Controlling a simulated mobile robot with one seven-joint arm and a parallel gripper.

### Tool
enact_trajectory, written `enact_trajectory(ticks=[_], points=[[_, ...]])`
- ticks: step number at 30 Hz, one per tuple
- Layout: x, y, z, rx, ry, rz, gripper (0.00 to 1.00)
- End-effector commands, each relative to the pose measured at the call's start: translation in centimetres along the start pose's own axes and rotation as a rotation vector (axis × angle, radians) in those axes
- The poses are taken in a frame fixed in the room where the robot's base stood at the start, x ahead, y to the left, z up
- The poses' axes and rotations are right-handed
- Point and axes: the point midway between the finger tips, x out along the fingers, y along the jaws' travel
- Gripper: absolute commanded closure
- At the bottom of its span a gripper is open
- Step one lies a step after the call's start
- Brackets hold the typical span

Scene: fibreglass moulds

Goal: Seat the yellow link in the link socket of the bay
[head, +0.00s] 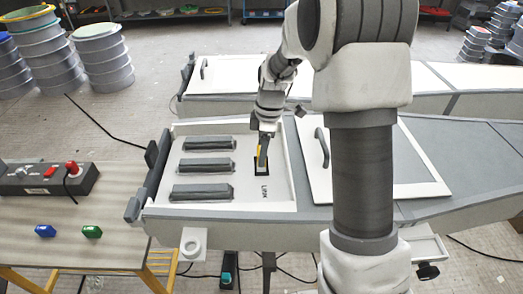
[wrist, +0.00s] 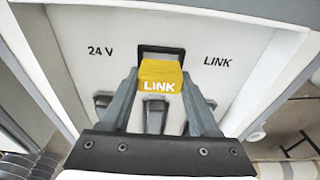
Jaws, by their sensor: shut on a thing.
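The yellow link (wrist: 160,77), marked LINK, is between the fingers of my gripper (wrist: 161,92) in the wrist view. Just beyond it is the dark link socket (wrist: 163,51), set in the white bay floor. The link covers the socket's near part; I cannot tell whether it is inside the socket or just above it. In the head view, my gripper (head: 262,150) points down over the black socket (head: 262,170) in the bay (head: 277,195), and a sliver of yellow shows at the fingers.
Several grey modules (head: 204,165) fill the bay's left side. Raised white walls surround the bay. A white lid with a handle (head: 322,147) lies to the right. On the left table (head: 105,205) are a blue piece (head: 45,231), a green piece (head: 92,231) and a dark control box (head: 40,178).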

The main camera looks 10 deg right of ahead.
Motion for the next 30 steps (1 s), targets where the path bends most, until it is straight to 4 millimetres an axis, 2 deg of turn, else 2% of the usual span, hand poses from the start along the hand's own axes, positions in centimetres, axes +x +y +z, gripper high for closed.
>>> enact_trajectory(ticks=[30], points=[[2.1,0.0,0.3,0.000,0.000,-0.001,1.00]])
